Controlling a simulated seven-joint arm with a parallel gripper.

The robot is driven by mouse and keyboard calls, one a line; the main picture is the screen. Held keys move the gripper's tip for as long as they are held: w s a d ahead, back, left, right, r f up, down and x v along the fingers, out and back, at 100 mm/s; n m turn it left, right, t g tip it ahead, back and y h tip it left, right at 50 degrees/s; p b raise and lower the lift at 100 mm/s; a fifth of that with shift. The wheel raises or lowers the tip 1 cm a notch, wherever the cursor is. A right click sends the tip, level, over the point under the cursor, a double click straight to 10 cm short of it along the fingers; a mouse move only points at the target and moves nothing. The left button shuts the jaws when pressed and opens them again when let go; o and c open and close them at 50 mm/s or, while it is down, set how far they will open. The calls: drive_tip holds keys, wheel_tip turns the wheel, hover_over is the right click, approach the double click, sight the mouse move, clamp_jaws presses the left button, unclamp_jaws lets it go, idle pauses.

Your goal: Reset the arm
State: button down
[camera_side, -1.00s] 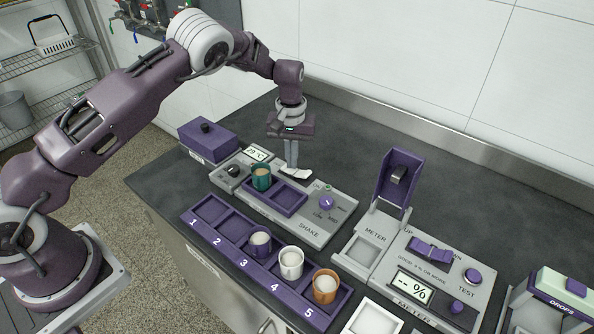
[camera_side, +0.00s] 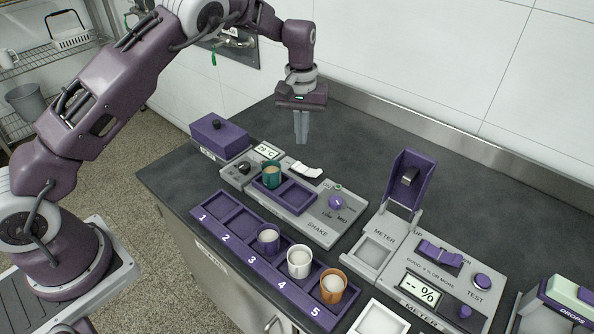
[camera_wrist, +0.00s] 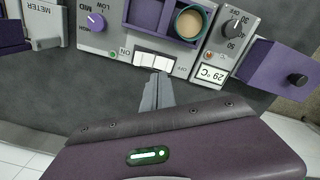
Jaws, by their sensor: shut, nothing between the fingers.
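My gripper (camera_side: 301,141) is shut and empty, pointing straight down in the air above the back edge of the shaker station (camera_side: 318,230). In the wrist view its closed fingers (camera_wrist: 160,76) show in front of the white rocker switch (camera_wrist: 155,59), which lies between ON and OFF marks. The same switch (camera_side: 305,170) shows in the side view, below the fingertips and apart from them. A green cup (camera_side: 271,177) with tan liquid stands in the left shaker slot; it also shows in the wrist view (camera_wrist: 190,21). The other shaker bay is empty.
A purple numbered rack (camera_side: 238,240) holds purple, white and orange cups in slots 3 to 5; slots 1 and 2 are empty. A meter station (camera_side: 440,275) with an upright purple part stands at right. A purple box (camera_side: 219,137) stands at left. The counter behind is clear.

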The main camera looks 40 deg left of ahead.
drive_tip(key=s+d+r+m+t+h, duration=0.1)
drive_tip(key=s+r, duration=0.7)
drive_tip(key=r, duration=0.3)
drive_tip(key=s+r+m+t, duration=0.1)
drive_tip(key=s+r+t, duration=0.1)
drive_tip(key=s+r, duration=0.75)
drive_tip(key=s+m+t+y, duration=0.1)
drive_tip(key=s+m, duration=0.3)
drive_tip(key=s, duration=1.6)
drive_tip(key=shift+d+t, duration=0.3)
drive_tip(key=shift+t, duration=0.4)
drive_tip(key=shift+r, duration=0.1)
